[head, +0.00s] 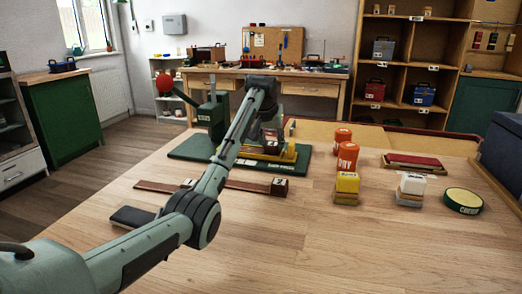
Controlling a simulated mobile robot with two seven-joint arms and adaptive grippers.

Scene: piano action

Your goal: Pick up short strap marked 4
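I cannot read a 4 on either. My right gripper is out of view.
Two orange-red containers (347,156) stand right of the model. A yellow-topped block (347,184), a white-topped block (411,185), a green-and-yellow round tin (463,200) and a red strip stack (414,162) lie further right. A dark pad (131,216) lies left.

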